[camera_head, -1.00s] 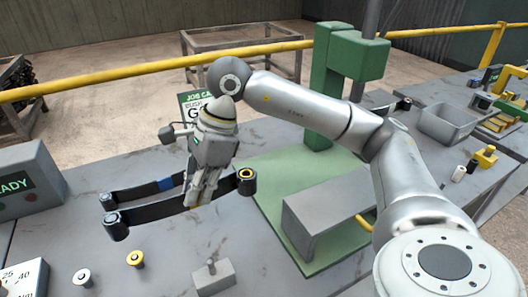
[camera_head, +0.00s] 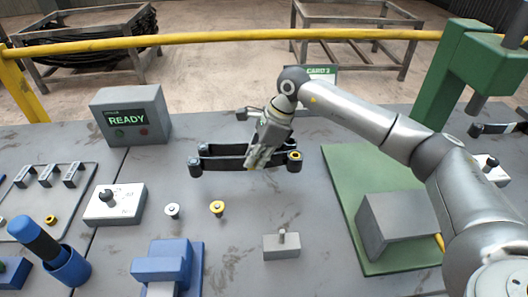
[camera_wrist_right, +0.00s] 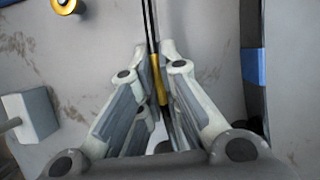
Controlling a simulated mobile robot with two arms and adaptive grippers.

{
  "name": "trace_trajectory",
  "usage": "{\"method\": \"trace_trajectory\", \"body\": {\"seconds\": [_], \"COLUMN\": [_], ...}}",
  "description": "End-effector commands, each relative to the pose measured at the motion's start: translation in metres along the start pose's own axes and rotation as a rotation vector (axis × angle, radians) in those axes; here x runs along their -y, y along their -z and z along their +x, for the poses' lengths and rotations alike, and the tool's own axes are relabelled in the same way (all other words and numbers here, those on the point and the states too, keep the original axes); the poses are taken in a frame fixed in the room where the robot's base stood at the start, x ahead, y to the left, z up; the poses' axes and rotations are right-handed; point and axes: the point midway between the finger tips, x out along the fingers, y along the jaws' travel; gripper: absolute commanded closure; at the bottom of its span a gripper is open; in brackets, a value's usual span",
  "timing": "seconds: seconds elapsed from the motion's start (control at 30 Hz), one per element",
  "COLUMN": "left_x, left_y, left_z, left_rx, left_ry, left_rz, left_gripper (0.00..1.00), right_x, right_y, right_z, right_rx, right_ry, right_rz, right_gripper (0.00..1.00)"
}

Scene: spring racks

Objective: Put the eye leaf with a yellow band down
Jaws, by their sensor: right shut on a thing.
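A dark, curved eye leaf (camera_head: 222,163) stands on edge across the middle of the bench in the head view, with round eyes at its ends and a yellow bushing in the right eye. My right gripper (camera_head: 257,160) points down and is shut on this leaf near its right half. In the wrist view the leaf (camera_wrist_right: 151,30) runs edge-on between the fingertips (camera_wrist_right: 166,65), and its yellow band (camera_wrist_right: 158,80) shows there. I cannot tell whether it touches the bench. A second leaf (camera_head: 222,148) lies behind it; its blue band (camera_wrist_right: 254,68) shows in the wrist view. My left gripper is out of view.
A READY box (camera_head: 130,117) stands at the back left. White and yellow bushings (camera_head: 217,207) and a grey block (camera_head: 281,247) sit in front of the leaves. A green press (camera_head: 445,85) stands at the right. Bare bench lies left of the leaves.

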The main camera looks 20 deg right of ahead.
Motion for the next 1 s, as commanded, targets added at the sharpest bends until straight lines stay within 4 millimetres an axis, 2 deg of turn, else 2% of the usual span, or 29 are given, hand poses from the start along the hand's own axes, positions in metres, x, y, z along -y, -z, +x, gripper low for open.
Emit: {"method": "trace_trajectory", "body": {"seconds": [0.27, 0.57, 0.93, 1.0], "left_x": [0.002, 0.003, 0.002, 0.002], "left_y": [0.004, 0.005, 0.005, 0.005], "left_z": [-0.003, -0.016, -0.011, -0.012], "left_rx": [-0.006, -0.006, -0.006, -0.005], "left_ry": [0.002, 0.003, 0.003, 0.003], "left_rz": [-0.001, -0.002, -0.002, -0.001], "left_gripper": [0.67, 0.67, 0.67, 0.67], "right_x": [0.01, 0.012, 0.012, 0.011], "right_y": [-0.002, 0.009, 0.011, 0.013], "right_z": [0.009, 0.038, 0.043, 0.045], "right_rx": [0.005, 0.005, 0.006, 0.001], "right_ry": [0.005, 0.005, 0.006, 0.002], "right_rz": [-0.002, -0.002, -0.003, -0.001], "right_gripper": [1.0, 1.0, 1.0, 0.86]}}
